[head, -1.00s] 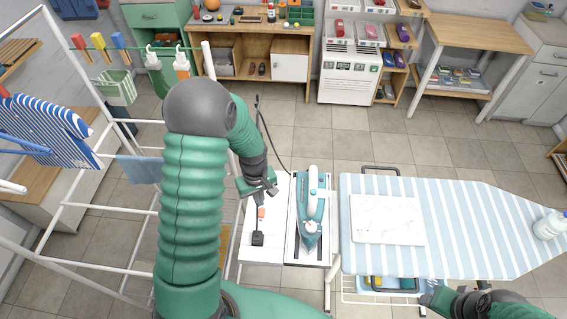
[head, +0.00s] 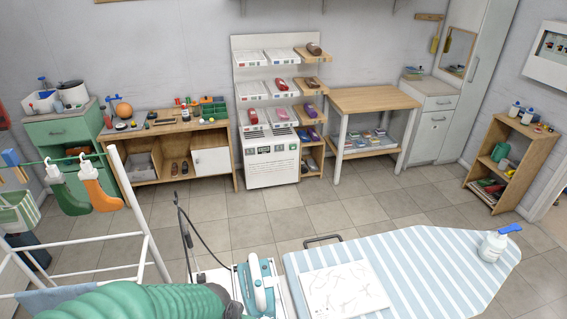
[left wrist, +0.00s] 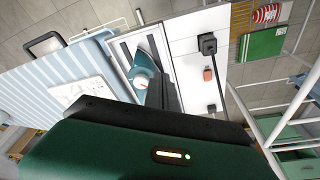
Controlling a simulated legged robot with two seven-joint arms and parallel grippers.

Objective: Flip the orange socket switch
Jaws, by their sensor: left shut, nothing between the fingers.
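The small orange socket switch (left wrist: 209,74) shows in the left wrist view on a white board (left wrist: 218,22), beside a black plug (left wrist: 207,43) with a black cable. It is out of sight in the head view. My left gripper (left wrist: 165,88) is shut and empty in the left wrist view. Its dark fingers appear to the left of the switch and apart from it, overlapping the iron's stand in the picture. Only my left arm shows at the bottom of the head view. My right gripper is not in view.
A teal and white iron (head: 256,287) lies on its stand beside the striped ironing board (head: 420,262). A white tile (head: 343,290) and a spray bottle (head: 493,244) are on the board. A white drying rack (head: 135,215) stands at left. Shelves and benches line the far wall.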

